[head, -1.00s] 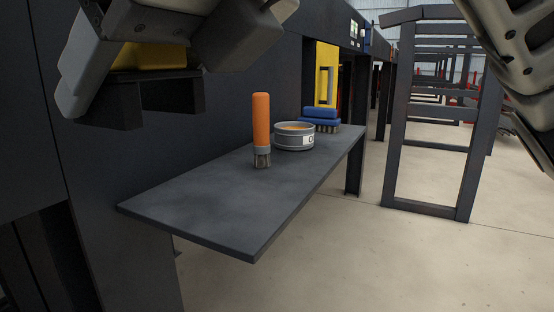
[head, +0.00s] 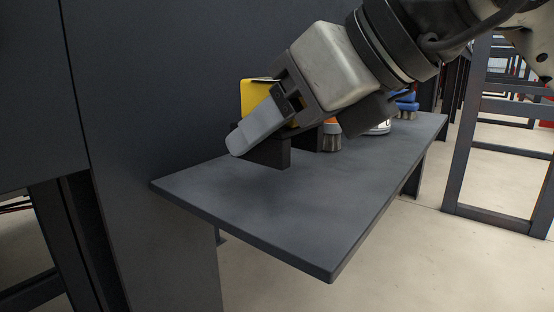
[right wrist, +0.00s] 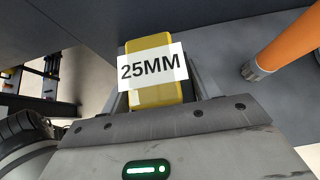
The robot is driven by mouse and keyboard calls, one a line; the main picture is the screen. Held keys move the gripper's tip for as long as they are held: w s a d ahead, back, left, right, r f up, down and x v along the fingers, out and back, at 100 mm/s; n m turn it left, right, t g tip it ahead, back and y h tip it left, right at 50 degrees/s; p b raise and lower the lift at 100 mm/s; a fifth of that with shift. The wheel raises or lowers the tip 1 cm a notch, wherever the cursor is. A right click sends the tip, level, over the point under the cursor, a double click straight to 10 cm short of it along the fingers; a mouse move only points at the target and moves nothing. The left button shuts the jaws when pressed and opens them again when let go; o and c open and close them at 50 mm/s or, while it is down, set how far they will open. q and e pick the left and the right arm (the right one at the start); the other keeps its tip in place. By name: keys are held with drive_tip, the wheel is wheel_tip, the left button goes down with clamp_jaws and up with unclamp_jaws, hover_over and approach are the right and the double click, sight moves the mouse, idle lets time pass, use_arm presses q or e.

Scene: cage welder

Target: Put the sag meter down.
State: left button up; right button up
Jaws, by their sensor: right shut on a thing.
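The sag meter is a yellow block (head: 258,97) with a white label reading 25MM, clear in the right wrist view (right wrist: 155,96). My right gripper (head: 290,149) is shut on it, with the fingers on either side of the block. The gripper is over the near left part of the dark shelf (head: 300,215). The gripper hides most of the meter in the head view, and I cannot tell whether it touches the shelf. My left gripper is not in view.
A dark wall backs the shelf. The shelf's front part is clear.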

wheel_tip(320, 180, down, 3)
drive_tip(key=shift+w+r+b, duration=0.15)
drive_tip(key=shift+r+b, duration=0.05)
drive_tip(key=shift+b, duration=0.15)
drive_tip(key=shift+f, duration=0.25)
drive_tip(key=shift+r, duration=0.1)
drive_tip(key=shift+s+f, duration=0.2)
drive_tip(key=o, duration=1.2)
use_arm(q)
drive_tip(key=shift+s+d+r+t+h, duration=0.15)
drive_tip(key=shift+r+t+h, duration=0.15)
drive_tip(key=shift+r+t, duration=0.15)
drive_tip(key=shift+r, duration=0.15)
use_arm(e)
drive_tip(key=shift+r, duration=0.1)
